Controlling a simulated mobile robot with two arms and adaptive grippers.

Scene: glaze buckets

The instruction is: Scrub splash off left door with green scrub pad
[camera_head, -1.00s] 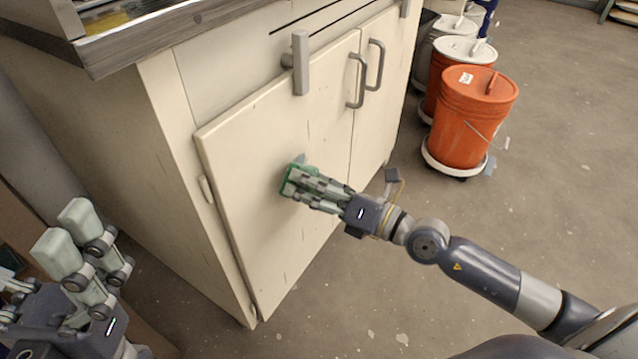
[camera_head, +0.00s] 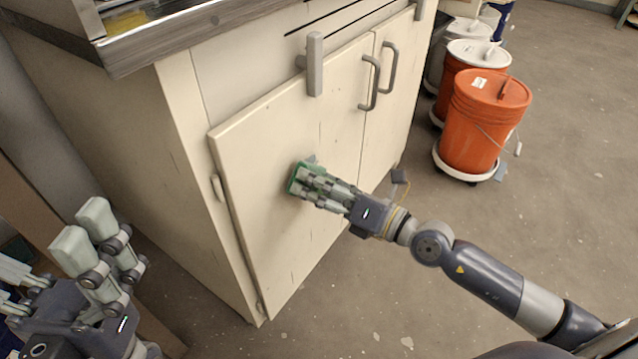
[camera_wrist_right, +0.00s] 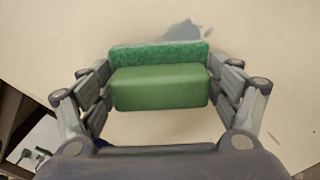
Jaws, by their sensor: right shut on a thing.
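The left door (camera_head: 265,150) of the cream cabinet is closed. A grey splash (camera_head: 311,159) shows on it just above the pad; in the right wrist view the splash (camera_wrist_right: 180,33) lies just past the pad's far edge. My right gripper (camera_head: 302,182) is shut on the green scrub pad (camera_wrist_right: 158,88), holding it by its two sides. The pad's rough, darker face is toward the door, at or very near the surface; I cannot tell if it touches. My left gripper (camera_head: 84,232) is at the lower left with its fingers apart and empty, away from the door.
Two handles (camera_head: 369,83) stand out near the seam between the doors. A grey latch bar (camera_head: 315,65) hangs at the left door's top edge. The counter edge (camera_head: 180,38) overhangs above. Orange buckets (camera_head: 482,125) on wheeled bases stand to the right. The floor in front is clear.

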